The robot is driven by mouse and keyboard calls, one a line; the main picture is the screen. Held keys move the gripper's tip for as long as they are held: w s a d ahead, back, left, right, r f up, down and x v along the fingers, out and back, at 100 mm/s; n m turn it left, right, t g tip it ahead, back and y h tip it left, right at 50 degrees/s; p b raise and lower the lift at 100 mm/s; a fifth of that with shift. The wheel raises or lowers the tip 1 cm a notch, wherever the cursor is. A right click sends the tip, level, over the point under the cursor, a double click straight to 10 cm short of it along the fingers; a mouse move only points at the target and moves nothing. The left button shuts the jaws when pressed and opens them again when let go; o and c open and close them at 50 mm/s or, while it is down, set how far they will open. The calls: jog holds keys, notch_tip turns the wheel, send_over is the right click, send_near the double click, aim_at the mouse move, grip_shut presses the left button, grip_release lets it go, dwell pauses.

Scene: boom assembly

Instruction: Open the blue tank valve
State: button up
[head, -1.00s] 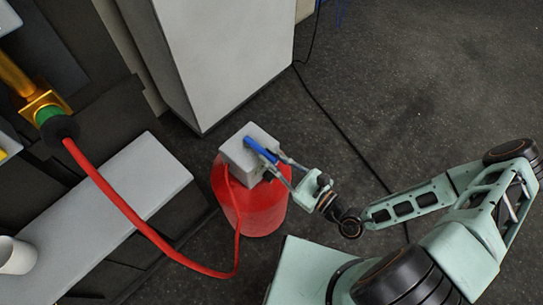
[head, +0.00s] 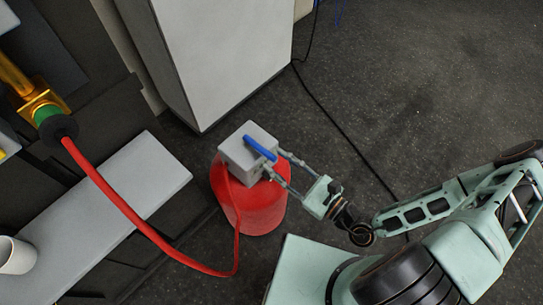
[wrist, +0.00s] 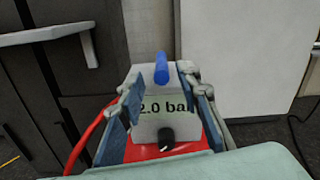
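The blue valve handle (head: 261,148) lies across the top of a grey box (head: 237,158) on the red tank (head: 262,208). The box's front face (wrist: 150,118) reads "2.0 ba", with the rest hidden, and has a black knob (wrist: 166,138). My gripper (head: 277,166) is open, its fingertips on the right side of the box near the handle's near end. In the wrist view its fingers (wrist: 159,82) flank the box and handle, with nothing gripped between them.
A red hose (head: 128,213) runs from the tank to a green and brass fitting (head: 48,118) at left. A grey bench (head: 110,205) with a white cup (head: 15,256) is at left. A tall white cabinet (head: 222,58) stands behind the tank.

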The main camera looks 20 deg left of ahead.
jog(key=v, duration=0.8)
jog(key=shift+d, duration=0.25)
jog(key=shift+s, duration=0.2)
